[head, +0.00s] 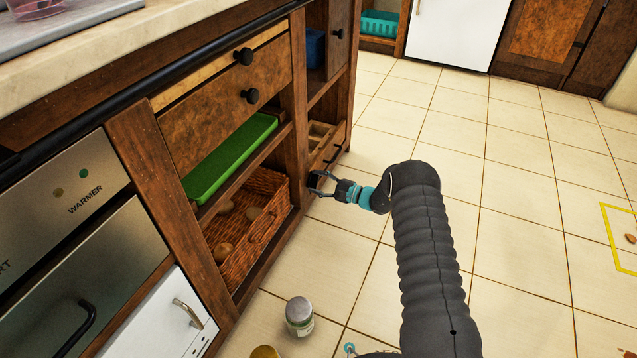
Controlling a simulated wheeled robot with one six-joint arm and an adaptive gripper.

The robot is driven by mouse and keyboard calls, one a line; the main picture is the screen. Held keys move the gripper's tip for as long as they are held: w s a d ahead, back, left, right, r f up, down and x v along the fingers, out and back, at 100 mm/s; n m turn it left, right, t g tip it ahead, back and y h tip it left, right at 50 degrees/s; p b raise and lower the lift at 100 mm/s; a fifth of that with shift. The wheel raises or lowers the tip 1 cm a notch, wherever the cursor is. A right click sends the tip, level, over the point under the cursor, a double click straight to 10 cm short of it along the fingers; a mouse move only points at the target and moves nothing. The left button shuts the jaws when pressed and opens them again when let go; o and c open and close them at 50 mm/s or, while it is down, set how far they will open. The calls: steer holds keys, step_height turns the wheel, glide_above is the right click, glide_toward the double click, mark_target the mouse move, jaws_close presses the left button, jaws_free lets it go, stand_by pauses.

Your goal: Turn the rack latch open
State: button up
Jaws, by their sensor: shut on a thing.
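My gripper (319,183) is at the low shelving, right of the wooden post beside the wicker basket. Its teal and grey wrist reaches in from the right. Its fingers are shut around a small dark piece at the post, which appears to be the rack latch (314,178). The piece is tiny here and partly hidden by the fingers, so I cannot tell how far it is turned.
A wicker basket (270,183) with several round items sits on the low shelf, under a green tray (230,158). A drawer (327,151) with a dark handle is just behind my gripper. A jar (299,315) stands on the tiled floor. The floor to the right is mostly clear.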

steer(key=n, duration=0.3)
steer(key=shift+s+a+r+n, duration=0.1)
steer(key=shift+s+a+n, duration=0.1)
steer(key=shift+n, duration=0.2)
steer(key=shift+s+n, duration=0.2)
steer(key=shift+n, duration=1.4)
steer(key=o, duration=1.2)
steer(key=shift+a, duration=0.15)
steer(key=shift+c, duration=0.2)
steer(key=shift+d, duration=0.2)
steer(key=shift+s+d, duration=0.2)
steer(key=shift+d, duration=0.3)
steer(key=v, duration=1)
steer(key=shift+d, duration=0.4)
steer(key=shift+s, duration=0.15)
